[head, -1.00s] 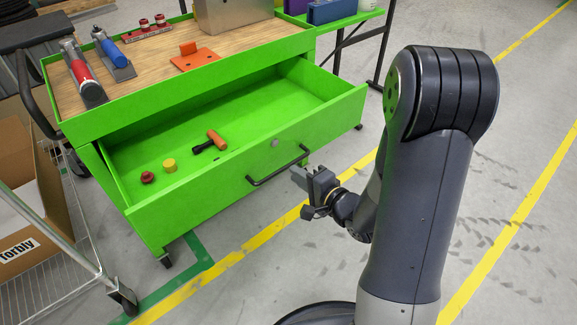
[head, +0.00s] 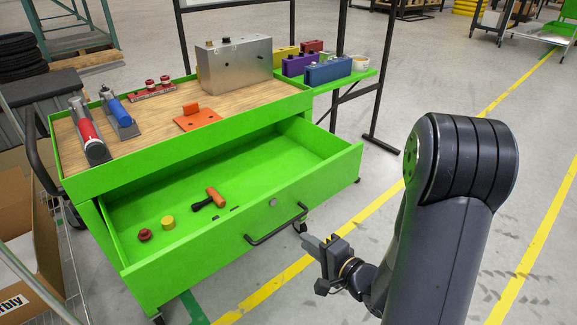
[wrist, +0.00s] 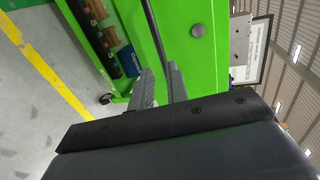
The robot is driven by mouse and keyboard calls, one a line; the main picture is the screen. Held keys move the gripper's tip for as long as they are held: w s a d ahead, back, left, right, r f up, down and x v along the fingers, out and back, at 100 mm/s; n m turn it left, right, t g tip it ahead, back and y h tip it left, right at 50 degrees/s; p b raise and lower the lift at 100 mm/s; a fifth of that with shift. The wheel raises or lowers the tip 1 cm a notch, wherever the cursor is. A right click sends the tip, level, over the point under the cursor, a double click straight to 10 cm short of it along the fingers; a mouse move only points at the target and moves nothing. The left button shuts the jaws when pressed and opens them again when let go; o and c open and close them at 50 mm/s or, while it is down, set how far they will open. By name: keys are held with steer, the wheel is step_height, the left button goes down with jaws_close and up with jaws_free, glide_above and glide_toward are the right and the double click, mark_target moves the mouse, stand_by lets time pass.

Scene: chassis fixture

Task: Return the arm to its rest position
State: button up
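My gripper (head: 312,243) is in front of the green drawer (head: 222,247), just below and to the right of the right end of its dark handle (head: 275,229). It looks clear of the handle. In the wrist view its two grey fingers (wrist: 160,86) stand apart with a narrow empty gap between them. The handle shows beyond them as a dark bar (wrist: 153,30). The drawer is pulled out of the green cart. My arm is bent, with its elbow high at the right of the head view.
The drawer holds a red knob (head: 145,234), a yellow cylinder (head: 168,222) and an orange-black tool (head: 212,198). Tools and a metal box (head: 235,65) sit on the cart top. A cardboard box (head: 25,262) stands at left. Floor at right is clear.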

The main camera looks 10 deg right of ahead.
mark_target(283, 225)
steer(key=b+x, duration=0.2)
steer(key=x, duration=0.8)
steer(key=shift+w+a, duration=0.15)
steer(key=shift+w, duration=0.05)
steer(key=shift+s, duration=0.1)
